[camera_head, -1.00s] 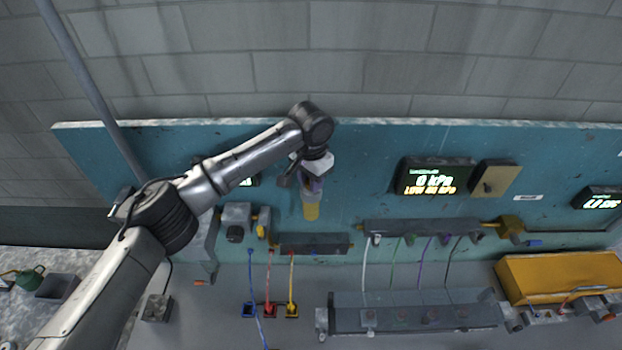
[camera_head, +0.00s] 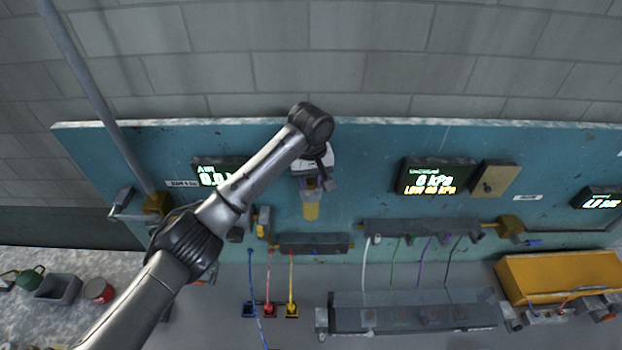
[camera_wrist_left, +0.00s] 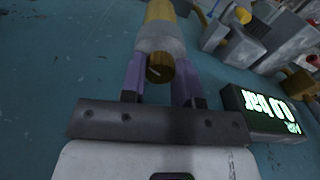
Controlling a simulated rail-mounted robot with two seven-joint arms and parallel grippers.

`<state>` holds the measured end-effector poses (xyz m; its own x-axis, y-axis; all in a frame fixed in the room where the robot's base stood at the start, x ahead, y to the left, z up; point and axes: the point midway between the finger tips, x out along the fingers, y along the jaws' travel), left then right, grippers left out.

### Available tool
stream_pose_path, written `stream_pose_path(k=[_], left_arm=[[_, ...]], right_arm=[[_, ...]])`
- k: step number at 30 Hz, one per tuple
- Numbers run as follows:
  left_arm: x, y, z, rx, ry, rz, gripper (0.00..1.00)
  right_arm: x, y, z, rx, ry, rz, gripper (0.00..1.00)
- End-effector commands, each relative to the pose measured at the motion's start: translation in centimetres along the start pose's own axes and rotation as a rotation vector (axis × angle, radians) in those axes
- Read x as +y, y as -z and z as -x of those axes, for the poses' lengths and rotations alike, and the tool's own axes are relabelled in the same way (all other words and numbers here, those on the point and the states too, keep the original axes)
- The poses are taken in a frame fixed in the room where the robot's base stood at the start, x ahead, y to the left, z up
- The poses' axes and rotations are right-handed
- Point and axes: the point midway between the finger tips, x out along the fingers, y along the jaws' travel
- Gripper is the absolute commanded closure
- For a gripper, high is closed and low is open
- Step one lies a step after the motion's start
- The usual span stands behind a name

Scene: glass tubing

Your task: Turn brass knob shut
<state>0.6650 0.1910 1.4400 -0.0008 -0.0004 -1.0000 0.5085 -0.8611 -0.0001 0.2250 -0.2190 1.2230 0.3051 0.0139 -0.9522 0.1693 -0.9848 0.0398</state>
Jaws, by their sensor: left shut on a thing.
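The brass knob (camera_wrist_left: 160,68) sits between the two purple fingers in the left wrist view, on the end of a grey collar (camera_wrist_left: 160,40) with a yellow cylinder (camera_wrist_left: 160,11) beyond it. My left gripper (camera_wrist_left: 161,76) is shut on this knob. In the head view my left gripper (camera_head: 315,184) is at the teal panel, just above the yellow cylinder (camera_head: 311,210); the knob is hidden there. The nearby display (camera_wrist_left: 268,108) reads 0 bar in the wrist view. My right gripper is not in view.
The teal panel (camera_head: 370,150) carries a 0 kPa display (camera_head: 434,178) to the right. Below are a grey manifold (camera_head: 315,243) with coloured tubes, another manifold (camera_head: 420,228), and a yellow bin (camera_head: 560,277). My left arm crosses the left side of the panel.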

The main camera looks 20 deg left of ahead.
Motion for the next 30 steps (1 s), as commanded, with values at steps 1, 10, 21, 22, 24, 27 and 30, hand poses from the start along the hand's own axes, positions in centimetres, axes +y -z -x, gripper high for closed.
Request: stream_pose_path(k=[1,10,21,22,24,27,30], left_arm=[[0.05,-0.04,0.02,-0.001,-0.001,0.040,0.94],[0.04,-0.01,0.06,0.001,-0.001,0.263,0.94],[-0.01,0.02,0.07,0.001,0.000,0.408,0.94],[-0.01,0.02,0.07,0.001,0.000,0.414,0.94],[-0.02,0.03,0.08,0.001,0.000,0.424,0.94],[-0.02,0.03,0.09,0.001,0.000,0.433,0.94],[-0.02,0.03,0.10,0.002,0.000,0.436,0.94]], right_arm=[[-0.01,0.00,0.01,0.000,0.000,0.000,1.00],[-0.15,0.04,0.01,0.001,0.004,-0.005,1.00],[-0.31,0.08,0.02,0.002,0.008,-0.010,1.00],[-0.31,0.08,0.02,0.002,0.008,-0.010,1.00],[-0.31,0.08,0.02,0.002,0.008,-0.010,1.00],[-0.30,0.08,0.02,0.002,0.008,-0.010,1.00],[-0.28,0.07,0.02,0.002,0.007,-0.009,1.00]])
